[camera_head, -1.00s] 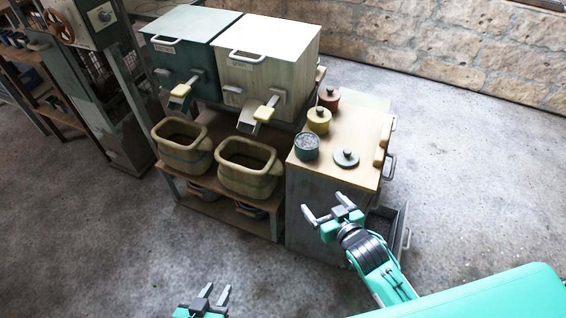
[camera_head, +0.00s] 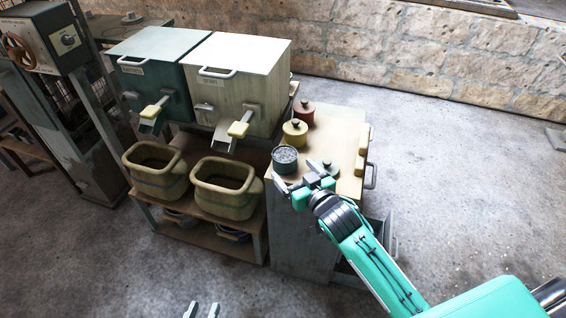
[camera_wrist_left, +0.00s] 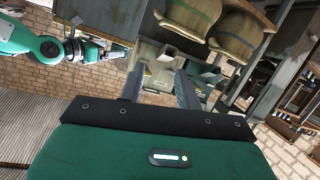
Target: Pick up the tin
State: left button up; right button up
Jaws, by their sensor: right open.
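An open blue-grey tin (camera_head: 285,161) with grey contents stands upright on the wooden top of a small cabinet (camera_head: 345,135). Lidded yellow (camera_head: 295,133) and red (camera_head: 303,114) tins stand behind it. My right gripper (camera_head: 298,174) is open at the near right side of the blue-grey tin, its fingers apart. I cannot tell whether it touches the tin. A dark loose lid (camera_head: 329,167) is mostly hidden behind this gripper. My left gripper (camera_head: 202,310) is at the bottom edge, far from the tins. Its fingers are apart and empty in the left wrist view (camera_wrist_left: 160,84).
Two yellowish tubs (camera_head: 225,204) (camera_head: 157,186) stand on a low bench left of the cabinet. A green hopper box (camera_head: 150,60) and a white one (camera_head: 237,65) with spouts rise behind them. Handles and an open drawer (camera_head: 375,240) are on the cabinet's right side.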

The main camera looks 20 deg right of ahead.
aim_at(291, 169)
jog(key=shift+w+a, duration=0.1)
jog(key=shift+w, duration=0.3)
jog(key=b+x, duration=0.1)
jog(key=x, duration=0.3)
jog(key=shift+f, duration=0.1)
pick_arm(q)
jog(key=shift+w+a+r+t, duration=0.2)
jog(key=shift+w+r+t, duration=0.3)
jog(key=shift+r, duration=0.35)
jog(key=shift+w+a+r+t, duration=0.2)
jog(key=shift+w+r+t, duration=0.3)
jog(key=shift+r, duration=0.3)
jog(key=shift+w+a+r+t, duration=0.2)
jog(key=shift+w+r+t, duration=0.2)
jog(key=shift+r+t, duration=0.35)
pick_arm(e)
jog(key=shift+w+a, duration=0.15)
jog(key=shift+w, duration=0.4)
pick_arm(q)
jog(key=shift+r, duration=0.1)
pick_arm(e)
jog(key=shift+c, duration=0.3)
jog(key=c, duration=1.1)
pick_arm(q)
jog(key=shift+w+f, duration=0.4)
jog(key=shift+w, duration=0.4)
pick_arm(e)
jog(key=shift+c, duration=0.2)
pick_arm(q)
jog(key=shift+s, duration=0.1)
